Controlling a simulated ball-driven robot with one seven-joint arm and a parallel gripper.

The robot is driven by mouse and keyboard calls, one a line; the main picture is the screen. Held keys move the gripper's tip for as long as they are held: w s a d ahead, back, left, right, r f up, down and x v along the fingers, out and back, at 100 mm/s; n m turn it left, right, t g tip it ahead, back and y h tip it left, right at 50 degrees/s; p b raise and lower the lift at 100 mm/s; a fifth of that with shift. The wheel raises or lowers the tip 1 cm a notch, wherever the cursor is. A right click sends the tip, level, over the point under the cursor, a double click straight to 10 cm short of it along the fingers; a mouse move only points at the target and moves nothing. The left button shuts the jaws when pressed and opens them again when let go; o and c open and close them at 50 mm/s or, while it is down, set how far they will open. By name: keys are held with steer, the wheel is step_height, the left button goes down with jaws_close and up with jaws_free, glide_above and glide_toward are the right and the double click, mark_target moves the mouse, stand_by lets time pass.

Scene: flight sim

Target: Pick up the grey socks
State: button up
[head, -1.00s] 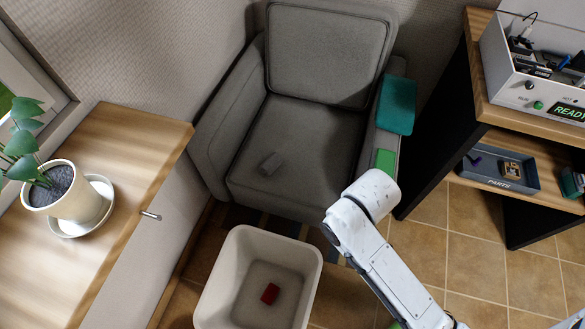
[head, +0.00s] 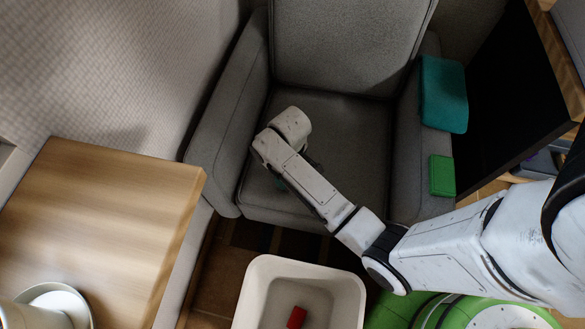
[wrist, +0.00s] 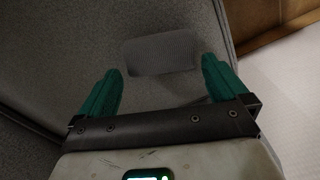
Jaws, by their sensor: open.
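The grey socks (wrist: 160,54) show in the wrist view as a small ribbed grey bundle on the armchair seat (wrist: 150,105). My gripper (wrist: 162,75) is open, with its two teal fingers spread apart. The socks lie just beyond the fingertips, roughly centred between them, and nothing is held. In the head view my arm reaches over the armchair seat (head: 345,140). There my wrist hides the socks and most of the gripper.
A teal cushion-like item (head: 443,94) and a green item (head: 442,176) lie on the right armrest. A white bin (head: 255,290) holding a red object (head: 297,317) stands before the chair. A wooden surface (head: 100,220) is at left, and a dark shelf side (head: 510,90) at right.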

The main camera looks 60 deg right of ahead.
steer(key=f, duration=0.2)
steer(key=f+b, duration=0.2)
steer(key=f, duration=0.1)
steer(key=shift+s+f, duration=0.3)
steer(key=shift+s, duration=0.05)
steer(key=c, duration=0.7)
steer(key=shift+o, duration=0.2)
steer(key=shift+r, duration=0.15)
